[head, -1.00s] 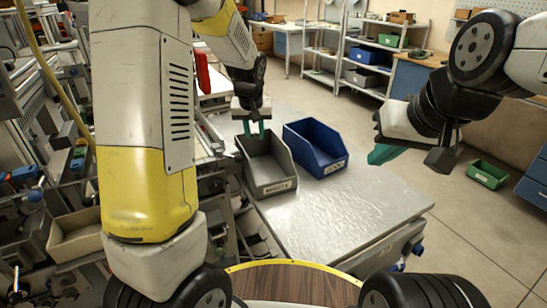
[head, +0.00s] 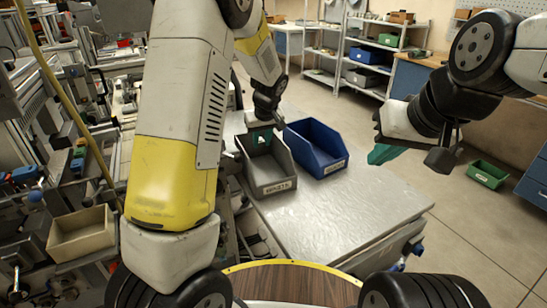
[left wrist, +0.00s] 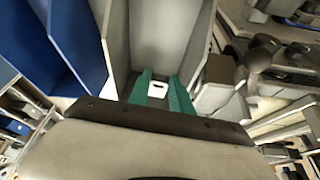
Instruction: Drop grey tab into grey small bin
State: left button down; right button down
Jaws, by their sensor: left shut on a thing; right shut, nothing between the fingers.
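The grey small bin (head: 277,187) stands on the metal table, its open top facing up. My left gripper (head: 262,143) is over the back part of this bin, fingers pointing down. In the left wrist view its green fingers (left wrist: 157,92) are shut on a small pale tab (left wrist: 157,90) with a dark slot. The bin's inside (left wrist: 158,35) shows beyond the fingers. My right gripper (head: 384,153) is shut and empty, off to the right of the table.
A blue bin (head: 325,168) stands right beside the grey bin and also shows in the left wrist view (left wrist: 62,40). The metal table (head: 340,215) is bare in front. A green bin (head: 487,174) lies on the floor at right. Machinery crowds the left.

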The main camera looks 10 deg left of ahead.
pick_arm(q)
jog(key=shift+f, duration=0.45)
jog(key=c, duration=1.1)
grip_release()
jog(key=s+a+r+m+h, duration=0.2)
jog(key=s+r+h, duration=0.1)
jog(key=s+r, duration=1.4)
jog(key=s+m, duration=0.1)
jog(key=s, duration=0.4)
jog(key=s+r+m+t, duration=0.1)
jog(key=s, duration=0.4)
jog(key=s+m+t+h, duration=0.1)
jog(key=s, duration=0.4)
jog(key=shift+r+m, duration=0.25)
jog(key=shift+m, duration=0.15)
